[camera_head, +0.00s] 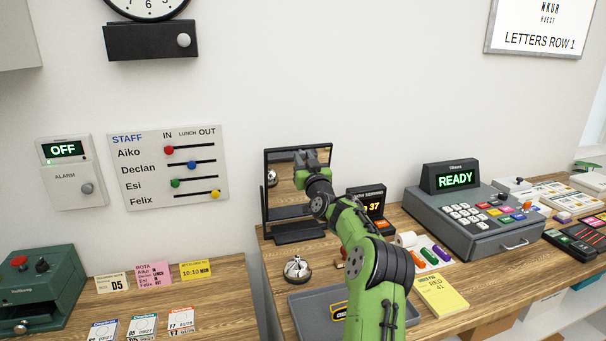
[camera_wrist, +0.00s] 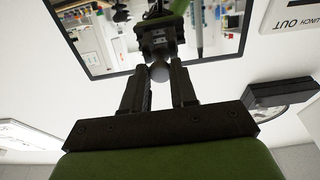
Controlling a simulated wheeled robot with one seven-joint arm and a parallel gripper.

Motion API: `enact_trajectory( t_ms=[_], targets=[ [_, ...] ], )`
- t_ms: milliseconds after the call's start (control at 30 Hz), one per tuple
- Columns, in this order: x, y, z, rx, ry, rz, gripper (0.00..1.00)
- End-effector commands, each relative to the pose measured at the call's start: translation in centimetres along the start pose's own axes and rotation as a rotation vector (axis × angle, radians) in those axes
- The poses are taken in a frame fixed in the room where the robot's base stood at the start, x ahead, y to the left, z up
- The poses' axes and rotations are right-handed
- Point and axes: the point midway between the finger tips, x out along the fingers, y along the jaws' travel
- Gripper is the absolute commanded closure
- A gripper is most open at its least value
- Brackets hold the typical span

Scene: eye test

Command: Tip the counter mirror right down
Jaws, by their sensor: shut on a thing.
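The counter mirror (camera_head: 285,203) stands near upright on its dark base on the wooden counter, against the wall. It has a thin black frame. My gripper (camera_wrist: 160,68) is at the mirror's top edge, its two fingers closed on a small grey round knob (camera_wrist: 159,74). The mirror glass (camera_wrist: 100,45) fills the top of the wrist view, upside down, and reflects my gripper and the room. In the head view my arm covers the mirror's right part, and the knob cannot be made out.
A desk bell (camera_head: 297,268) and a grey tray (camera_head: 305,317) lie in front of the mirror. A small orange-lit display (camera_head: 372,204) and a cash register (camera_head: 470,212) stand to its right. A yellow pad (camera_head: 441,295) lies beside my arm.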

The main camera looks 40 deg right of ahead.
Motion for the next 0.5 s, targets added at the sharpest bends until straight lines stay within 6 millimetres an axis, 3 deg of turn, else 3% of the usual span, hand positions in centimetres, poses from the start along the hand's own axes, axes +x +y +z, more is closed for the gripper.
enact_trajectory(
  t_ms=[167, 500],
  targets=[
    [-1.0, 0.0, 0.9, -0.003, 0.068, 0.001, 1.0],
    [-1.7, 0.0, 0.7, 0.0, 0.126, 0.0, 1.0]
  ],
)
